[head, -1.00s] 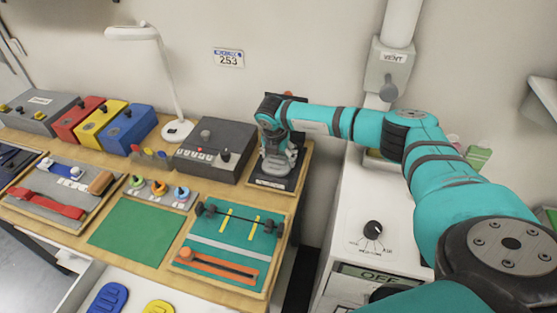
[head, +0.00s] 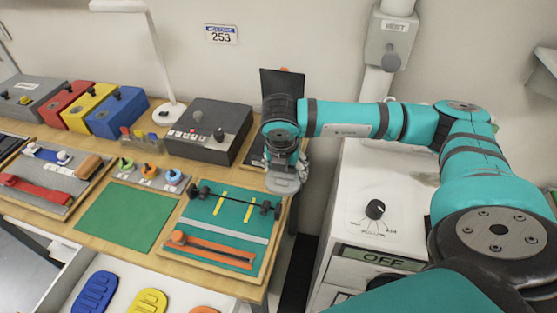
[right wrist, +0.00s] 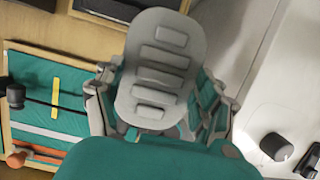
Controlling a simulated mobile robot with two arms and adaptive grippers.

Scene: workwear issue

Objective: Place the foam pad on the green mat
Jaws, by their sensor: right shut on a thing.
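A grey, rounded foam pad (right wrist: 160,73) with raised bars is held in my right gripper (head: 284,162). In the right wrist view, the fingers of the right gripper (right wrist: 160,98) stand on both sides of it. In the head view the foam pad (head: 284,184) hangs below the gripper, over the bench's right end, just behind the teal tool board. The green mat (head: 128,217) lies flat and bare on the bench, to the left of that board. My left gripper is out of view.
The teal tool board (head: 222,222) borders the mat on the right. Coloured knobs (head: 150,172) stand behind the mat, a grey tray (head: 48,182) lies left. Below, an open drawer (head: 120,268) holds blue, yellow and orange pads. A white cabinet (head: 370,215) stands right.

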